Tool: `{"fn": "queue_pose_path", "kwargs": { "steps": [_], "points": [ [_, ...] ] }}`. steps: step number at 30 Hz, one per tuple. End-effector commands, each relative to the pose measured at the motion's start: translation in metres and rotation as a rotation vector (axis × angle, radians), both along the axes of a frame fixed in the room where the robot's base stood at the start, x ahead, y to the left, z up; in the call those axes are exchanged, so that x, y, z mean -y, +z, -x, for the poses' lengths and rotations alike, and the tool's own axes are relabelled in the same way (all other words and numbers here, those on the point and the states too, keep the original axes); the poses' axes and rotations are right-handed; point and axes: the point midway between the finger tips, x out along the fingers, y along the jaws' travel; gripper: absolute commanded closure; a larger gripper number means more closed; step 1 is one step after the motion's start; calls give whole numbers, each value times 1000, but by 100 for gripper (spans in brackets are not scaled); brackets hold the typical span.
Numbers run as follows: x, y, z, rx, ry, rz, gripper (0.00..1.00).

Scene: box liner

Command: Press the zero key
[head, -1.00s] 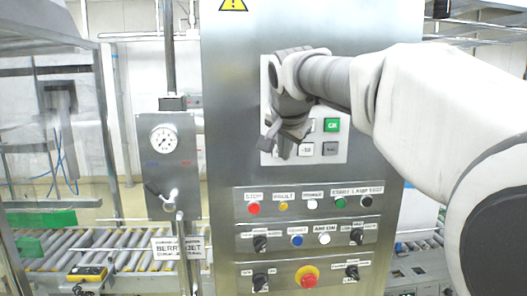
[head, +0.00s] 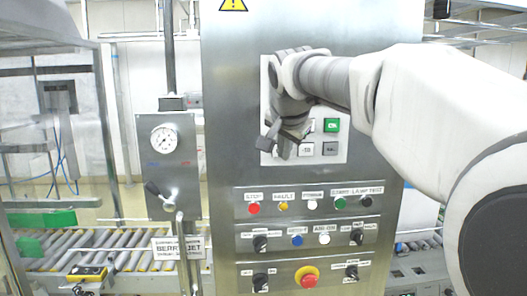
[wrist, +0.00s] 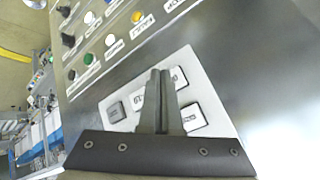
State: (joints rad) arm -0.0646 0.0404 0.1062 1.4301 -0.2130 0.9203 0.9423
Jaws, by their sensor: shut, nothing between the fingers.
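My gripper (head: 268,146) is shut and empty in front of the left part of the keypad plate (head: 340,157) in the head view. In the wrist view, the two fingers of my gripper (wrist: 160,74) are together, their tips between the -10 key (wrist: 138,101) and a pale key (wrist: 180,78). The pale key's label ends in 0, but a finger covers part of it, so I cannot tell if it is the zero key. I cannot tell whether the tips touch the plate. In the head view my gripper hides that part of the keypad.
A green OK key (head: 331,125) and a grey key (head: 329,149) show at the plate's right. Below are rows of lamps, buttons and knobs, with a red emergency stop (head: 309,281). A gauge box (head: 170,185) stands to the left.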

Motion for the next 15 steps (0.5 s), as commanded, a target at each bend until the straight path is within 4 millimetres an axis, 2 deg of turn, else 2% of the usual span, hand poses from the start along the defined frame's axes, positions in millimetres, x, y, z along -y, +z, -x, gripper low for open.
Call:
{"fn": "queue_pose_path", "kwargs": {
  "steps": [7,15],
  "points": [
    [0,1,-8,0,0,0,100],
    [0,0,-8,0,0,0,100]
  ]
}}
